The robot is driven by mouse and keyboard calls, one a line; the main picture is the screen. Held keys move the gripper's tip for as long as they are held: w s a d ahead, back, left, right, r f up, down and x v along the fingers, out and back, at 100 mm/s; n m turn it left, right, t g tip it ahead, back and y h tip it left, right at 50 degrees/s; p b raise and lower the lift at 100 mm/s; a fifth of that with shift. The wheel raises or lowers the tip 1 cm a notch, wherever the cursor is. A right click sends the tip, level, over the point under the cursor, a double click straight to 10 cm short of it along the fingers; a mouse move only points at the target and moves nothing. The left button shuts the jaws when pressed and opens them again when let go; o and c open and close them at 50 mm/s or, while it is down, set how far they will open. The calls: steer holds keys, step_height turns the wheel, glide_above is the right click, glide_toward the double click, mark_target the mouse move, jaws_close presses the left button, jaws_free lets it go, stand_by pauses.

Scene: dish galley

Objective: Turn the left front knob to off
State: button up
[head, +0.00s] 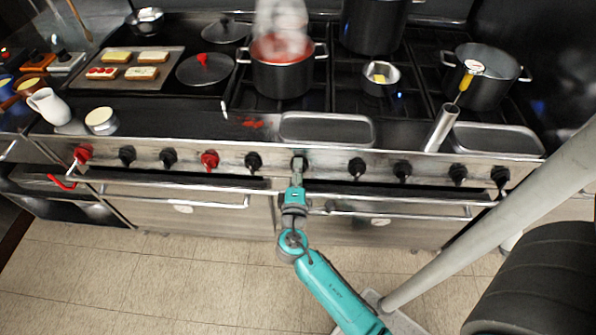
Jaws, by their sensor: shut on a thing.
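A row of knobs runs along the stove's front panel in the head view. Two are red, one at the far left (83,153) and one left of centre (210,160). The others are black, such as the one just left of my gripper (253,162) and the one to its right (357,168). My gripper (298,166) is at the panel near the middle of the row, shut on a dark knob that its fingers mostly hide. The knob's exact angle cannot be told. My teal arm reaches up from below.
A steaming pot with red contents (283,80) stands behind my gripper. A small pan (380,79) has a blue flame beside it. Oven handles (400,213) stick out below the panel. A metal cylinder (441,128) stands on the front ledge at right.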

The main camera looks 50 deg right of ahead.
steer(key=shift+m, duration=0.3)
steer(key=o, duration=1.2)
steer(key=v, duration=1.2)
